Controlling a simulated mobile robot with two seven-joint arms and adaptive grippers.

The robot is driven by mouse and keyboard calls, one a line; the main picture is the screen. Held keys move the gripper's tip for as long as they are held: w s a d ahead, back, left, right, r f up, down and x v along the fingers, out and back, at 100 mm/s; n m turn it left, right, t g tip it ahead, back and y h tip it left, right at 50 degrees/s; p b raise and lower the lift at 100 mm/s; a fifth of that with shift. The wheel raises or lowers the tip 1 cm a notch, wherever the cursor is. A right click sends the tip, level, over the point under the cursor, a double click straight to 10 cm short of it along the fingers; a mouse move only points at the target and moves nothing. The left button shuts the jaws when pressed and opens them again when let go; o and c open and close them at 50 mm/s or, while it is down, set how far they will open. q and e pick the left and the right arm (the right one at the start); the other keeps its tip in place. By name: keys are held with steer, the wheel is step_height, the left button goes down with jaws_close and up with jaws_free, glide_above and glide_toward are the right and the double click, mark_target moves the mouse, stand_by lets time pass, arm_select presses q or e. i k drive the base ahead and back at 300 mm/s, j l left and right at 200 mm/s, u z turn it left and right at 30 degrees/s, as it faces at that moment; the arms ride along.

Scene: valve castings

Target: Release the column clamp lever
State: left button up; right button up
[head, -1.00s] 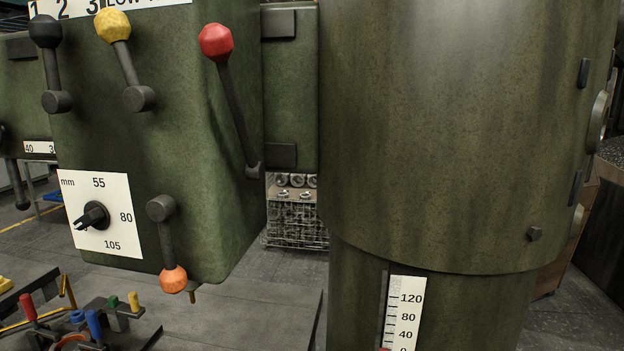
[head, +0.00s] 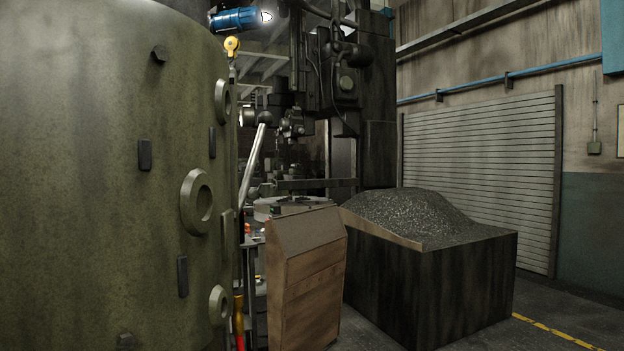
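The green column (head: 90,180) fills the left of the head view. Round ringed bosses (head: 197,202) and small dark lugs (head: 145,155) sit on its right side. A pale metal bar (head: 251,165) slants upward just past the column's right edge; its lower end is hidden, and I cannot tell whether it is the clamp lever or joined to the column. Neither of my grippers is in view.
A brown wooden cabinet (head: 305,280) stands right of the column. Behind it is a large dark bin (head: 455,290) heaped with grey chips (head: 405,215). A dark machine (head: 345,80) stands at the back. A shutter (head: 485,170) closes the right wall. Floor shows at lower right.

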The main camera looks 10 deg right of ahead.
mark_target(264, 119)
steer(key=i+l, duration=0.25)
steer(key=l, duration=0.15)
steer(key=i+l, duration=0.25)
steer(key=l, duration=0.2)
steer(key=i+l, duration=0.25)
steer(key=l, duration=0.15)
steer(key=i+l, duration=0.25)
steer(key=l, duration=0.15)
steer(key=i+l, duration=0.25)
steer(key=l, duration=0.2)
steer(key=i+j+u, duration=0.05)
